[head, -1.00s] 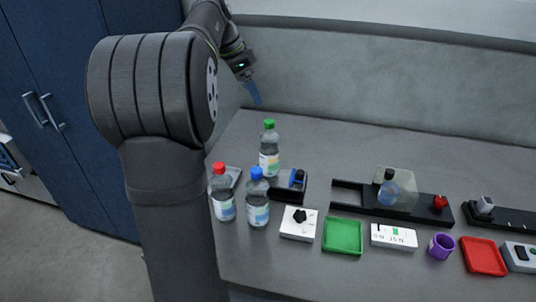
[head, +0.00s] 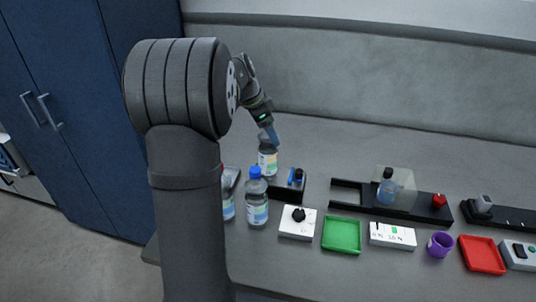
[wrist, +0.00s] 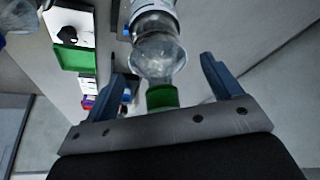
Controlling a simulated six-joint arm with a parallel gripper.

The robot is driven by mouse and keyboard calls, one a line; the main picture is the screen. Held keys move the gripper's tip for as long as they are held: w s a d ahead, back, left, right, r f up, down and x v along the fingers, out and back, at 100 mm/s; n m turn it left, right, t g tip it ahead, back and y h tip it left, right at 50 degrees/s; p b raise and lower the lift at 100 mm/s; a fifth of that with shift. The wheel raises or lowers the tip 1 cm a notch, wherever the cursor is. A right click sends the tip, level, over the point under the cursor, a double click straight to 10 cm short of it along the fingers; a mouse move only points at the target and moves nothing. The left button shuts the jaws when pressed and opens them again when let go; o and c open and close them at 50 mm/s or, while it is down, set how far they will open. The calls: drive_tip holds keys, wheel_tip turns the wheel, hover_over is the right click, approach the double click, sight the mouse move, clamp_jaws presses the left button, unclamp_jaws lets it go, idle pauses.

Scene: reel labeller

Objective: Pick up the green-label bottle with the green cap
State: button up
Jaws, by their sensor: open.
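The green-cap bottle (head: 267,162) stands upright at the back left of the table. Its pale label shows in the head view, while its cap is hidden there behind my gripper (head: 271,134). In the wrist view, the clear bottle shoulder (wrist: 158,55) and green cap (wrist: 162,97) lie between the two blue fingers of my gripper (wrist: 165,70), with gaps on both sides. My gripper is open, at the bottle's top, and holds nothing.
A blue-cap bottle (head: 257,205) stands in front, and another bottle (head: 228,205) is partly hidden by my arm. A black holder with a blue part (head: 296,178) is close on the right. A white dial box (head: 297,223) and green tray (head: 342,236) lie nearer the front.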

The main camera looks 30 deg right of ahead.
drive_tip(key=shift+x, duration=0.95)
drive_tip(key=shift+c, duration=0.2)
clamp_jaws()
drive_tip(key=shift+r, duration=0.1)
drive_tip(key=shift+r, duration=0.15)
